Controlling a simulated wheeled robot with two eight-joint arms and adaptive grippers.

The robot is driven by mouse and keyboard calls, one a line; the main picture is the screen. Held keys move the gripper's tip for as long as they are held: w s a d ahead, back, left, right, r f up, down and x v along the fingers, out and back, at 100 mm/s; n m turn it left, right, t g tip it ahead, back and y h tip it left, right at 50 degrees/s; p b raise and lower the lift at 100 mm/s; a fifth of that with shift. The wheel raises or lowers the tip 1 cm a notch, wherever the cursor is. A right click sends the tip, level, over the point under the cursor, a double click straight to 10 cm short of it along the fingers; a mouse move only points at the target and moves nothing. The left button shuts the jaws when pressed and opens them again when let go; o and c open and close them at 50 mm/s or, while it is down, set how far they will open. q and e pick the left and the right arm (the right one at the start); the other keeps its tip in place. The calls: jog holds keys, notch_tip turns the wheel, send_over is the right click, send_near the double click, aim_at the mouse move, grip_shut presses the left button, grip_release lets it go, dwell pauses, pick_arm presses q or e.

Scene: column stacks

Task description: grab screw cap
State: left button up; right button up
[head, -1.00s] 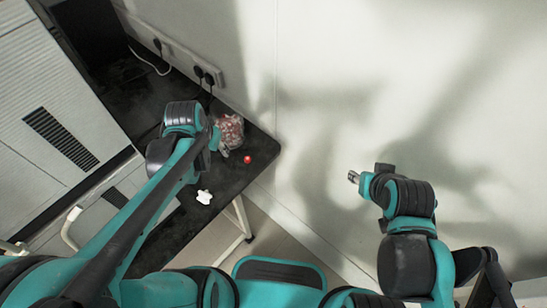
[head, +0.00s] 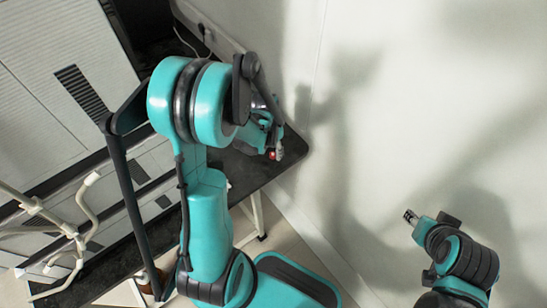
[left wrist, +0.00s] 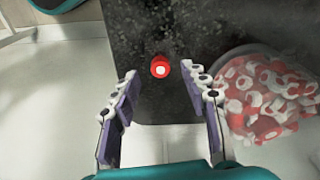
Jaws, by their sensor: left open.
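A small red screw cap with a white centre (left wrist: 160,68) lies on the dark table top. In the left wrist view it shows between and just beyond the two fingertips of my left gripper (left wrist: 163,76), which is open and empty. In the head view the red cap (head: 279,152) shows right beside the left gripper (head: 271,147), near the table's right end. The arm hides part of that area. My right gripper (head: 411,217) is over at the right, away from the table, and too small to read.
A clear container full of red and white caps (left wrist: 268,95) is close to the right finger in the left wrist view. The dark table (head: 270,172) ends near the cap. A pale wall (head: 400,100) stands beyond. Grey cabinets (head: 60,90) are at the left.

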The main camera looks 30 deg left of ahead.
aim_at(273, 155)
pick_arm(q)
jog(key=shift+w+f, duration=0.2)
jog(key=shift+f, duration=1)
jog(key=shift+r, duration=0.15)
pick_arm(e)
jog(key=shift+f, duration=0.5)
pick_arm(q)
jog(key=c, duration=0.8)
jog(key=shift+o, duration=0.2)
